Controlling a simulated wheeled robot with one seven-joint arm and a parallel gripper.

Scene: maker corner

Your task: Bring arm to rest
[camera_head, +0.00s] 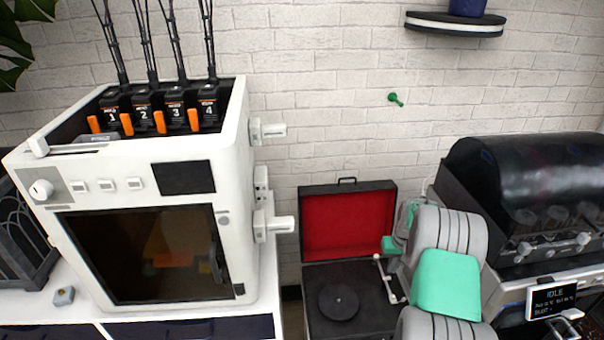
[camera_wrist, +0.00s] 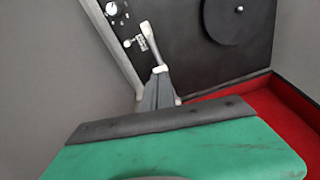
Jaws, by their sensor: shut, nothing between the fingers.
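My arm, with grey ribbed links and a green panel, stands in front of the open record player at the lower right of the head view. In the wrist view, my gripper (camera_wrist: 159,77) has its grey fingers together, with nothing between them. It points toward the record player (camera_wrist: 200,65), with the tonearm in line with the fingertips. Whether they touch cannot be told. In the head view, the fingers are not clearly visible behind my arm.
The record player's red-lined lid (camera_head: 343,227) stands open against the brick wall. A white 3D printer (camera_head: 135,180) with several cartridges on top stands left. A black-domed machine (camera_head: 535,185) stands right. A dark shelf (camera_head: 454,28) and a green hook (camera_head: 396,99) are on the wall.

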